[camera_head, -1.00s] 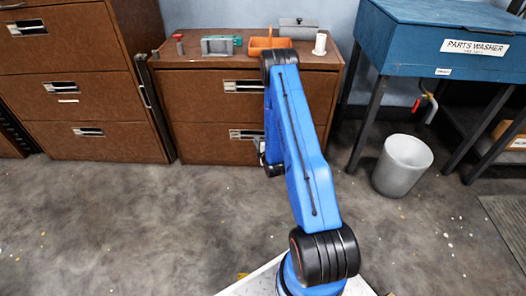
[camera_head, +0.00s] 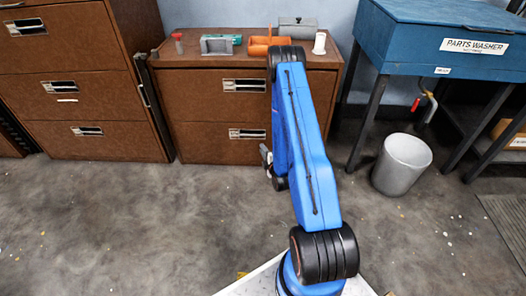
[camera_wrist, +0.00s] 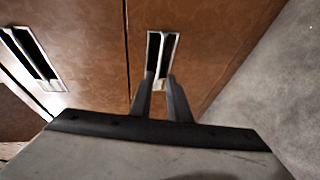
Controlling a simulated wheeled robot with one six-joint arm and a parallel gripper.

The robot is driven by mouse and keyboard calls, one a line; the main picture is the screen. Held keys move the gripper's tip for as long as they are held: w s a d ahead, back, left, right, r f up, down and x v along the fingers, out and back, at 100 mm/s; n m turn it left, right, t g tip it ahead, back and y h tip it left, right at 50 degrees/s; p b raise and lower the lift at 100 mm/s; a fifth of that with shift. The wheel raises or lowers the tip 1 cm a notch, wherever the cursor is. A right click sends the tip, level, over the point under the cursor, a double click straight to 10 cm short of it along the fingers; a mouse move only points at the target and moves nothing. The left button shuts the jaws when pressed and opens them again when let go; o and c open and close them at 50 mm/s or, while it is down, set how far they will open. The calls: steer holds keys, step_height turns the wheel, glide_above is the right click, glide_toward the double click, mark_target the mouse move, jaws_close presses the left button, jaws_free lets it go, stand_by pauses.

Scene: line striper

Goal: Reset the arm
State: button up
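My blue arm reaches up from its base in the head view, with its wrist hanging down in front of the low brown drawer cabinet (camera_head: 210,100). My gripper (camera_head: 265,155) is small and partly hidden behind my arm there. In the wrist view my gripper (camera_wrist: 160,78) shows two dark fingers with a gap between them and nothing held. A silver drawer handle (camera_wrist: 161,48) lies beyond the fingertips; I cannot tell how far. Another handle (camera_wrist: 32,55) is at the left.
On the cabinet top are a red-topped item (camera_head: 178,42), a grey-green block (camera_head: 217,44), an orange tray (camera_head: 259,45), a grey box (camera_head: 297,29) and a white cylinder (camera_head: 320,43). A blue parts washer (camera_head: 440,40) and grey bin (camera_head: 401,165) stand right.

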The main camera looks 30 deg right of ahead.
steer(key=w+a+r+m+g+y, duration=0.1)
steer(key=w+a+r+m+g, duration=0.1)
steer(key=r, duration=0.6)
steer(key=w+a+r+m+g, duration=0.1)
steer(key=w+a+r, duration=0.15)
steer(key=r, duration=0.55)
steer(key=s+a+r+m+g, duration=0.1)
steer(key=s+a+r+m, duration=0.15)
steer(key=r, duration=0.45)
steer(key=s+a+r+m+g, duration=0.1)
steer(key=s+a+r+g, duration=0.2)
steer(key=r, duration=0.4)
steer(key=s+a+r+m+g, duration=0.1)
steer(key=s+a+r, duration=0.3)
steer(key=s, duration=0.9)
steer(key=s+a+r+m+g+y, duration=0.1)
steer(key=s+a+r+m, duration=0.3)
steer(key=s, duration=0.9)
steer(key=s+a+r+m+g+y, duration=0.1)
steer(key=s+a+r+m+g, duration=0.1)
steer(key=s+r, duration=0.5)
steer(key=s+a+m, duration=0.1)
steer(key=s+a, duration=0.1)
steer(key=s, duration=0.4)
steer(key=shift+r, duration=0.15)
